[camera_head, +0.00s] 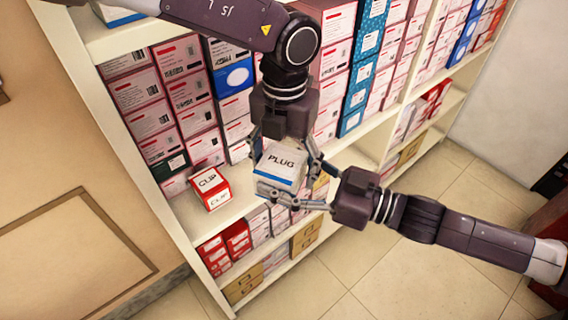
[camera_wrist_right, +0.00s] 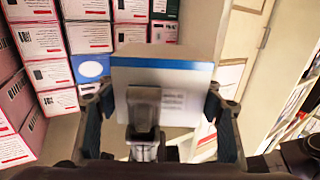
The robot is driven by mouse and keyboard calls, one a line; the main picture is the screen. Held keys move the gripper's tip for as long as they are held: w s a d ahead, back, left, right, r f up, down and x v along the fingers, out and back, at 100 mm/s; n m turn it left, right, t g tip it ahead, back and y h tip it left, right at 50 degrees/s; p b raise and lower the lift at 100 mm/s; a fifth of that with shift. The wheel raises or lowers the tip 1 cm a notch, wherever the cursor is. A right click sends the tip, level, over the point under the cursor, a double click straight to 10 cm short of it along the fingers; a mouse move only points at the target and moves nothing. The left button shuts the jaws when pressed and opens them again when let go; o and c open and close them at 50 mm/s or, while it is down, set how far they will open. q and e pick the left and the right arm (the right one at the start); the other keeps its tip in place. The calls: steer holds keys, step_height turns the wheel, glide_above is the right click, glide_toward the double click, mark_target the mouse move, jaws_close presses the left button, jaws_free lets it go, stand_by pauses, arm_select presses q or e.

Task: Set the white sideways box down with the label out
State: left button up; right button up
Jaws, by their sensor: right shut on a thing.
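The white box (camera_head: 279,164) is labelled PLUG and has a blue band near one edge. It is off the shelf, with its PLUG face toward the head camera. My right gripper (camera_head: 299,190) comes in from the right and is shut on this box. In the right wrist view the box (camera_wrist_right: 180,79) shows a white face with small print and a blue edge, between the fingers (camera_wrist_right: 158,118). My left gripper (camera_head: 285,150) reaches down from above, with its fingers on either side of the same box; I cannot tell whether they press on it.
A red-and-white CLIP box (camera_head: 210,188) stands on the white shelf board (camera_head: 182,211), left of the grippers. Stacked pink, blue and white boxes fill the shelf behind. Lower shelves hold red boxes (camera_head: 238,239) and brown boxes (camera_head: 243,283). Tiled floor (camera_head: 375,265) is open in front.

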arm_select(q)
steer(key=c, duration=1)
steer(key=shift+c, duration=0.4)
arm_select(e)
steer(key=o, duration=1.3)
